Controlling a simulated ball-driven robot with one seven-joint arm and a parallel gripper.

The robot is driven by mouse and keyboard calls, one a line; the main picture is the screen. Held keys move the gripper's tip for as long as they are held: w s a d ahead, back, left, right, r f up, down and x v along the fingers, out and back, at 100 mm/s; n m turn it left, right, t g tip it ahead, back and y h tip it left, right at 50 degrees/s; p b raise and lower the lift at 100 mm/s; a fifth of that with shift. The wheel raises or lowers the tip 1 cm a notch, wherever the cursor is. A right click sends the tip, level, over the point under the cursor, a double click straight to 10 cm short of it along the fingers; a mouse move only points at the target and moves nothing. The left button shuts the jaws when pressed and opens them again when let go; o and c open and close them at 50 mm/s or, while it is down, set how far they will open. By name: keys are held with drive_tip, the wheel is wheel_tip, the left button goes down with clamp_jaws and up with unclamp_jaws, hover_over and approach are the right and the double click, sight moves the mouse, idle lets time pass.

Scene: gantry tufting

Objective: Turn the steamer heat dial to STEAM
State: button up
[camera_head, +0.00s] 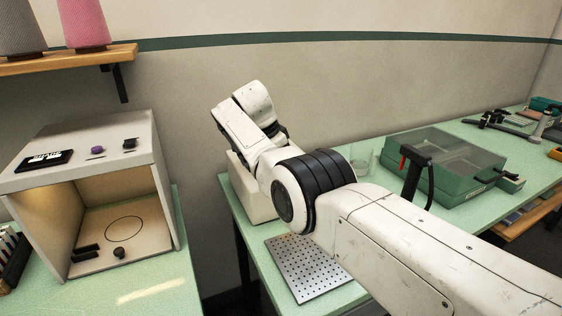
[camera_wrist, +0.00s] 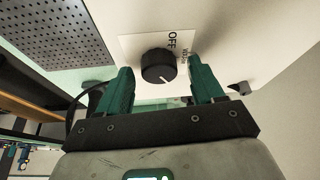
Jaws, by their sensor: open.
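The steamer heat dial (camera_wrist: 158,66) is a round black knob on a white label plate (camera_wrist: 135,45), seen in the wrist view. The word OFF stands beside it, and more lettering is partly hidden by a finger. A short white mark shows near the dial's lower edge in the picture. My gripper (camera_wrist: 160,72) is open, with one green finger on each side of the dial; I cannot tell whether either finger touches it. The off-white steamer body (camera_head: 249,201) stands behind my arm in the head view, where the dial and fingers are hidden.
A perforated metal plate (camera_head: 305,268) lies on the green bench below my arm. A green case with a clear lid (camera_head: 441,165) stands to the right. An open-fronted light box (camera_head: 103,200) stands on the left bench, under a shelf with yarn cones.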

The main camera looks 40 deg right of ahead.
drive_tip(key=v, duration=1)
drive_tip(key=shift+a+r+b, duration=0.2)
drive_tip(key=shift+r+b, duration=0.1)
drive_tip(key=shift+b, duration=0.1)
drive_tip(key=shift+a, duration=0.1)
